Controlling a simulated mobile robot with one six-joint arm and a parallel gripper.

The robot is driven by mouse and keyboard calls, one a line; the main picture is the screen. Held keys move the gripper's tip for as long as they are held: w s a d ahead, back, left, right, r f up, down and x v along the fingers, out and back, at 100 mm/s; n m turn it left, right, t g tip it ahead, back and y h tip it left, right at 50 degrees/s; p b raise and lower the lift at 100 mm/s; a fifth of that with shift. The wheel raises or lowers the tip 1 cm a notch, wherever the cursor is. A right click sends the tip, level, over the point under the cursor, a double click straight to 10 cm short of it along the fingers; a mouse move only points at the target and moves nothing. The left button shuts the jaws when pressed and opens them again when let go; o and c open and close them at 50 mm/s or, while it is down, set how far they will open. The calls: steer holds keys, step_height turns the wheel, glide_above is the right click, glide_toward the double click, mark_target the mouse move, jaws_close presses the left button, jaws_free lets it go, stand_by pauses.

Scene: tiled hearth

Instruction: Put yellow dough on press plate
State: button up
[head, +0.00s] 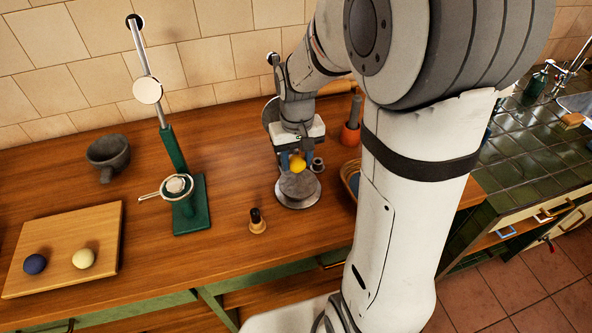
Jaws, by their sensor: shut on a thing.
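The yellow dough (298,164) is a small ball between the fingers of my gripper (297,161), which is shut on it. The gripper points down over the round grey press plate (296,188), and the dough shows at the plate's back part. I cannot tell whether the dough touches the plate or hangs just above it. A grey disc (269,115), perhaps the press's raised lid, stands behind and is partly hidden by my arm.
A wooden board (70,225) at left holds a blue ball (35,264) and a cream ball (83,258). A grey mortar (109,153), a green-based stand (190,215), a small stamp (257,221), an orange pot (351,135) and a basket (350,178) stand around.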

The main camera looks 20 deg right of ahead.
mark_target(298, 167)
steer(key=shift+w+d+f, duration=0.1)
steer(key=shift+f, duration=0.85)
steer(key=shift+d+f, duration=0.1)
steer(key=shift+f, duration=1.65)
steer(key=o, duration=0.9)
steer(key=shift+o, duration=0.2)
step_height(298, 167, up, 11)
steer(key=shift+r, duration=0.1)
steer(key=s+r+t, duration=0.3)
steer(key=s, duration=1.1)
steer(key=shift+a, duration=0.3)
